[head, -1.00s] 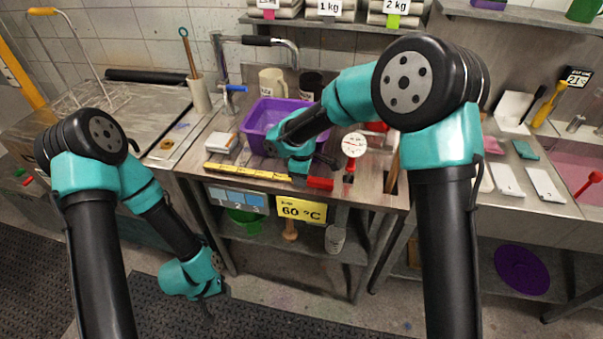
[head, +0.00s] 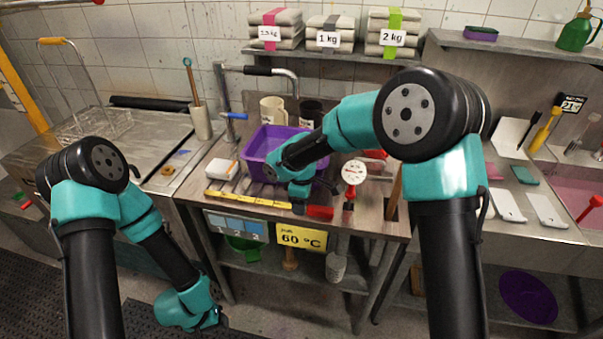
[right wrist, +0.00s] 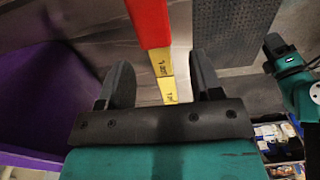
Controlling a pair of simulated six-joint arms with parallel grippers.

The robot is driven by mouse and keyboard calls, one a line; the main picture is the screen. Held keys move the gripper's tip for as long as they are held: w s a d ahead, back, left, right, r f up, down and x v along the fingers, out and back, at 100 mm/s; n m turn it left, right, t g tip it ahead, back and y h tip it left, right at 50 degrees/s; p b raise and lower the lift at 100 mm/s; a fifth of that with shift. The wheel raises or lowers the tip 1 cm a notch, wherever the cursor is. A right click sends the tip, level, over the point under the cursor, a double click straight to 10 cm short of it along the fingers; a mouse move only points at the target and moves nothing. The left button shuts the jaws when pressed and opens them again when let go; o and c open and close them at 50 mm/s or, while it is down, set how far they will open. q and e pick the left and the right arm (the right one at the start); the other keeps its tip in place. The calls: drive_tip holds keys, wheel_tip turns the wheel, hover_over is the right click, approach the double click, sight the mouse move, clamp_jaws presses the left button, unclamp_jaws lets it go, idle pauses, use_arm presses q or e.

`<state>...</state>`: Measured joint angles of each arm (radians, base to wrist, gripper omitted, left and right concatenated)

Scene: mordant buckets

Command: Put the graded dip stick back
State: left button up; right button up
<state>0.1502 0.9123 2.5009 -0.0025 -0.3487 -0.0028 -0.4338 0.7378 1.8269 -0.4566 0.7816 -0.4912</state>
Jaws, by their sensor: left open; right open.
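The graded dip stick (head: 250,201) is yellow with black marks and has a red handle (head: 320,212). It lies along the front edge of the steel bench, left of the dial thermometer. My right gripper (head: 298,206) is over the stick near the red handle. In the right wrist view my right gripper (right wrist: 163,82) is open, with a finger on each side of the yellow part (right wrist: 167,88), just beside the red handle (right wrist: 148,22). I cannot tell whether the fingers touch it. My left gripper (head: 212,321) hangs low in front of the bench, open and empty.
A purple tub (head: 256,150) stands close behind my right gripper. A dial thermometer (head: 354,174) is to its right. A white block (head: 222,168) lies at the bench's left. A yellow 60 °C sign (head: 301,237) hangs below the front edge.

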wheel_tip(320, 180, up, 16)
idle(0.5)
drive_tip(key=shift+r, duration=0.1)
idle(0.5)
drive_tip(key=s+a+f+m+y, duration=0.2)
drive_tip(key=s+f, duration=0.2)
drive_tip(key=f, duration=0.3)
drive_tip(key=s+a+f+m+y, duration=0.2)
drive_tip(key=s+a+f, duration=0.1)
drive_tip(key=s+f, duration=0.3)
drive_tip(key=s+d+f+m, duration=0.4)
drive_tip(key=d+f, duration=0.3)
drive_tip(key=f, duration=0.2)
drive_tip(key=s+d+f+m, duration=0.4)
drive_tip(key=s+d+f, duration=0.1)
drive_tip(key=d+f, duration=0.3)
drive_tip(key=s+d+f+m, duration=0.4)
drive_tip(key=d+f, duration=0.4)
drive_tip(key=f, duration=0.3)
drive_tip(key=shift+s+d+m+t, duration=0.3)
drive_tip(key=shift+s+t, duration=0.1)
drive_tip(key=shift+s, duration=0.3)
